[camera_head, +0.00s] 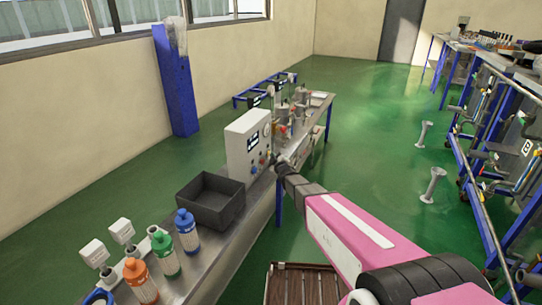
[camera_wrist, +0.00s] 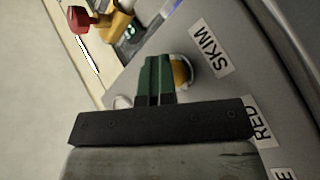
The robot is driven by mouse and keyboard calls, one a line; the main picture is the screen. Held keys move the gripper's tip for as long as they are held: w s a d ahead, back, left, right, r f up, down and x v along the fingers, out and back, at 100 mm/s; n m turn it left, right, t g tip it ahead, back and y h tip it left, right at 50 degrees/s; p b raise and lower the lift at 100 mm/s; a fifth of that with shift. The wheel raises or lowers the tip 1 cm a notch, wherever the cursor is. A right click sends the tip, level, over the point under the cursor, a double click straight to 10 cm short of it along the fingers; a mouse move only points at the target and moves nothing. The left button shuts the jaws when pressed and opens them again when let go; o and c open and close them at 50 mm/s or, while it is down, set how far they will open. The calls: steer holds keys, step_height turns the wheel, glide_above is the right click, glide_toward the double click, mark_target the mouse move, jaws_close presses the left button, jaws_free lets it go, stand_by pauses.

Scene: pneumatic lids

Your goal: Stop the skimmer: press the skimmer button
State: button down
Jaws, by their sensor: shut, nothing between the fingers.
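The skimmer button (camera_wrist: 181,72) is a yellow-orange knob in a silver ring on a grey panel in the wrist view, beside a white label reading SKIM (camera_wrist: 211,48). My gripper (camera_wrist: 155,68) is shut and empty, with its green fingertips just left of the button and covering part of it. I cannot tell whether they touch it. In the head view my gripper (camera_head: 279,168) is at the front of the pale control box (camera_head: 240,140), and the small buttons there are hard to tell apart.
Labels RED (camera_wrist: 262,126) and one ending in E (camera_wrist: 284,174) lie lower on the panel. A red knob (camera_wrist: 84,18) is at upper left. In the head view, a dark bin (camera_head: 210,203) and several bottles (camera_head: 187,234) stand on the bench nearer me.

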steer(key=shift+s+d, duration=0.15)
steer(key=shift+d, duration=0.05)
steer(key=s+d, duration=0.2)
steer(key=d, duration=0.3)
steer(key=shift+d, duration=0.35)
stand_by(0.5)
